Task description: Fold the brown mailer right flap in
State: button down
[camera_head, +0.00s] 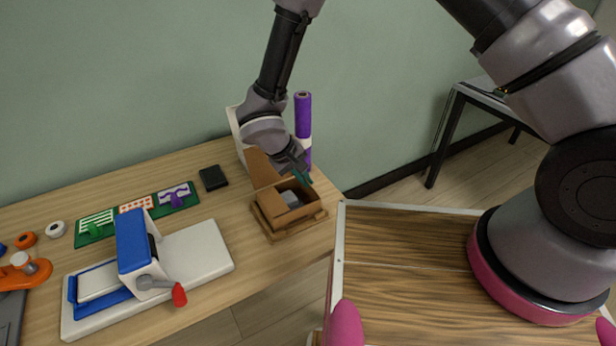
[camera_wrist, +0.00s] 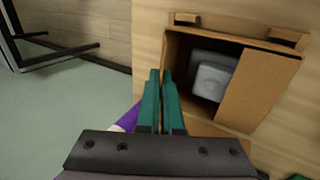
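The brown mailer (camera_head: 283,217) is an open cardboard box near the table's right end. It also shows in the wrist view (camera_wrist: 226,35). A tall brown panel (camera_head: 261,168) stands up at its back left in the head view. In the wrist view a flap (camera_wrist: 258,92) lies over the right part of the opening, which is the left side in the head view. A pale grey item (camera_wrist: 212,80) lies inside. The right flap is not clearly visible.
A purple roll (camera_head: 303,115) stands close behind my gripper. A blue and white press (camera_head: 140,250) with a red handle is at left. A black block (camera_head: 213,178) lies behind. Bare tabletop (camera_head: 238,215) separates press and mailer.

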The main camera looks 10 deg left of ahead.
jog(key=t+h, duration=0.1)
jog(key=a+f+t+h, duration=0.1)
jog(key=shift+s+h, duration=0.4)
jog(key=shift+s+a+f+t+h, duration=0.1)
jog(key=shift+f+t+h, duration=0.15)
jog(key=shift+t+h, duration=0.5)
jog(key=shift+s+a+f+t+h, duration=0.1)
jog(key=shift+f+t+h, duration=0.1)
jog(key=shift+t+h, duration=0.5)
jog(key=shift+h, duration=0.35)
jog(key=c, duration=1.1)
grip_release()
jog(key=v, duration=1)
jog(key=shift+s+a+r, duration=0.15)
jog(key=shift+s+a, duration=0.05)
jog(key=shift+a, duration=0.05)
